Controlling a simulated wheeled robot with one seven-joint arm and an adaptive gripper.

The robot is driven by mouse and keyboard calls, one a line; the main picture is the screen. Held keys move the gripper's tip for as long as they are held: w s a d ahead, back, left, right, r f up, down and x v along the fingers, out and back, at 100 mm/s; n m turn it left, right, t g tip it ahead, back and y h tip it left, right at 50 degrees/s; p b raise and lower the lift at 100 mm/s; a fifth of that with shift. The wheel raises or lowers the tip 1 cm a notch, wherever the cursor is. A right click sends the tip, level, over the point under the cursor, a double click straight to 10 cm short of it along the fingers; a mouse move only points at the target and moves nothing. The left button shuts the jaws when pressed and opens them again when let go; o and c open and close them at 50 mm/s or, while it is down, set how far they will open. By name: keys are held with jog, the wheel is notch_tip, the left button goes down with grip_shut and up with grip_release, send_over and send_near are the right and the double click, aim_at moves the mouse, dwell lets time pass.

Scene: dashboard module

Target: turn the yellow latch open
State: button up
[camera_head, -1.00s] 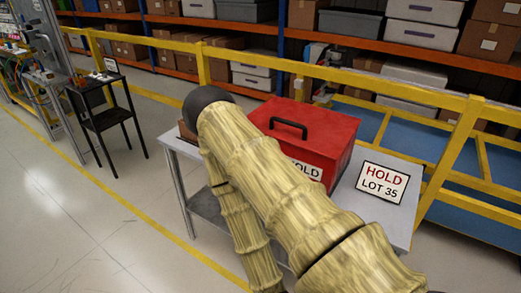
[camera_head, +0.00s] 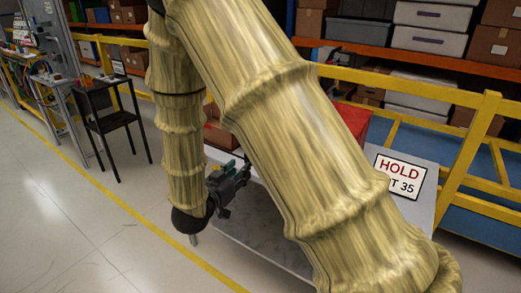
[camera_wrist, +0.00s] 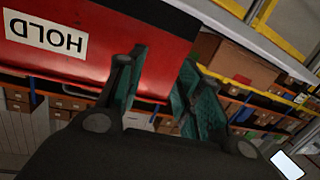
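I cannot make out a yellow latch in either view; my arm covers much of the workbench in the head view. My gripper (camera_head: 239,170) is at the bench's left front edge in the head view. In the wrist view my gripper (camera_wrist: 165,85) shows two teal fingers standing apart with nothing seen between them. The red box (camera_head: 350,122) is mostly hidden behind my arm. In the wrist view the red box (camera_wrist: 130,35) fills the upper left, with its HOLD label upside down, beyond the fingers.
The grey bench (camera_head: 419,208) carries a HOLD sign (camera_head: 399,177) at its right. A yellow railing (camera_head: 450,160) runs behind it. A black stand (camera_head: 112,122) is at the left. A brown box (camera_wrist: 235,60) shows beside the red box. The floor at the front left is clear.

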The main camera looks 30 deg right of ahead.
notch_tip(320, 180, up, 6)
jog(key=m+g+h, duration=0.2)
jog(key=m+h, duration=0.1)
jog(key=x, duration=1)
jog(key=shift+s+d+f, duration=0.25)
jog(key=shift+d, duration=0.25)
grip_shut()
